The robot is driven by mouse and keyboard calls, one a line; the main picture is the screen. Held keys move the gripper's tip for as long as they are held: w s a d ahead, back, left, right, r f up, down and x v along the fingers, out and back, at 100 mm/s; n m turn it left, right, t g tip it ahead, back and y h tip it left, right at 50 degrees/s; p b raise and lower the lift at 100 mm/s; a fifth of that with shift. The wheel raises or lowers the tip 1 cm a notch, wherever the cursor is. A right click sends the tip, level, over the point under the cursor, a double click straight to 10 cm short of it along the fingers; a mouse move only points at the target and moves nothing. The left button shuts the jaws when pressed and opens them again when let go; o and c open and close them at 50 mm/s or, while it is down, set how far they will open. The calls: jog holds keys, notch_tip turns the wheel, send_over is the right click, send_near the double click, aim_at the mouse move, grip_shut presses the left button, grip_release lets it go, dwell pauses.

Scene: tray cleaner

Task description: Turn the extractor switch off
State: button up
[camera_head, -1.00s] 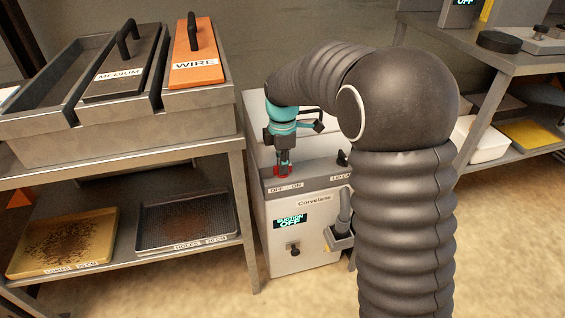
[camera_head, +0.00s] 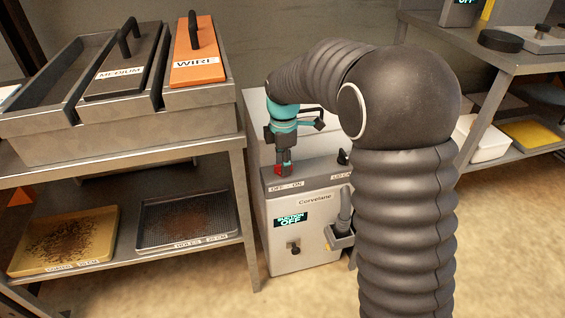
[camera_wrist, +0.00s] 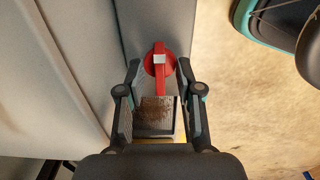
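The extractor switch (camera_head: 278,169) is a red knob on the grey top panel of the white Corvelane cabinet (camera_head: 312,220), above an OFF–ON label (camera_head: 286,187). The cabinet's display (camera_head: 291,220) reads OFF. My gripper (camera_head: 284,168) points down at the switch and partly hides it. In the wrist view the red knob (camera_wrist: 158,62) has a pale mark and a red bar running toward me. My gripper (camera_wrist: 158,78) is open there, with one finger on each side of the knob and bar. I cannot tell whether either finger touches it.
A metal shelf (camera_head: 120,160) on the left bears tool bins above and two dirty trays below. A lid knob (camera_head: 343,158) and a hose holder (camera_head: 341,237) sit on the cabinet's right. Another bench (camera_head: 520,62) stands right.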

notch_tip(320, 180, up, 12)
dwell(0.5)
jog(key=shift+f, duration=0.1)
notch_tip(320, 180, down, 3)
jog(key=m, duration=0.5)
jog(key=shift+s+f+m, duration=0.1)
jog(key=shift+s+m, duration=0.05)
jog(key=shift+m, duration=0.25)
jog(key=s+d+m+t, duration=0.2)
jog(key=s+d+m, duration=0.3)
jog(key=s, duration=0.4)
jog(key=s+d+r+m+t, duration=0.1)
jog(key=s+d+m, duration=0.4)
jog(key=s, duration=0.5)
jog(key=s+d+r+m+t, duration=0.1)
jog(key=s+d+m+t, duration=0.1)
jog(key=s+d+m, duration=0.3)
jog(key=shift+s+d+r+m+t, duration=0.3)
jog(key=shift+s+d, duration=0.55)
jog(key=shift+s, duration=1.4)
